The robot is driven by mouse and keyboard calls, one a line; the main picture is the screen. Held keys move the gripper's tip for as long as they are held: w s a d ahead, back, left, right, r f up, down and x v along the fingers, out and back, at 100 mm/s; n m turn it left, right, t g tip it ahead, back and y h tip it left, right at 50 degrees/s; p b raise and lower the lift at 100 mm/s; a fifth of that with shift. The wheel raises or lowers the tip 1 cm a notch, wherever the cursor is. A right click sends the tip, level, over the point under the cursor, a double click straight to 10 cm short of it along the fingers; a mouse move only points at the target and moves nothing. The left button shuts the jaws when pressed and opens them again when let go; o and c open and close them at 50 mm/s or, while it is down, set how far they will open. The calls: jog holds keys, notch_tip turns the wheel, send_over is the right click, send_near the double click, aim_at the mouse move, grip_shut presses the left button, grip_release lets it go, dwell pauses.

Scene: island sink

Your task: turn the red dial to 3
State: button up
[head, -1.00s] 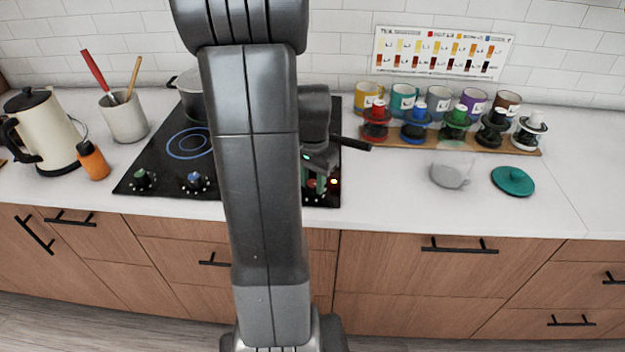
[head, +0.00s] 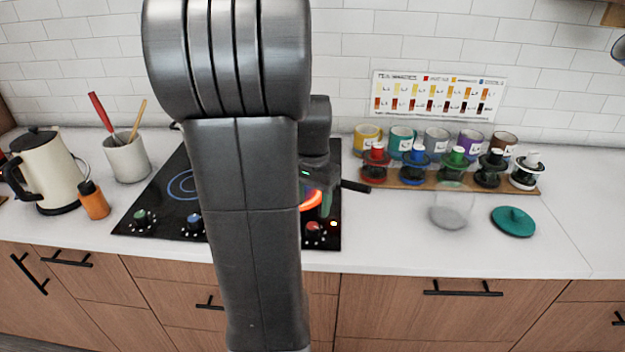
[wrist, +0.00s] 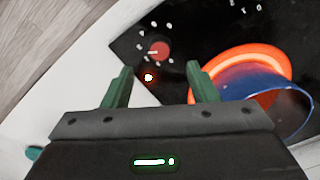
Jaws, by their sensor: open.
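The red dial (head: 314,229) is at the front right of the black cooktop (head: 150,222). In the wrist view the red dial (wrist: 160,50) lies beyond the fingertips, with a pale pointer mark towards the left and small white marks around it, too blurred to read. My gripper (wrist: 161,80) is open and empty. Its two green fingers are apart, and the dial lies in line with the gap without being touched. In the head view my arm hides much of the cooktop and part of the gripper.
Green (head: 142,220) and blue (head: 193,225) dials are to the left.

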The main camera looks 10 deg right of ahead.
aim_at(312, 225)
notch_tip(312, 225, up, 7)
jog(key=shift+f, duration=0.15)
jog(key=shift+f, duration=0.1)
notch_tip(312, 225, down, 14)
jog(key=shift+r, duration=0.15)
dwell(0.6)
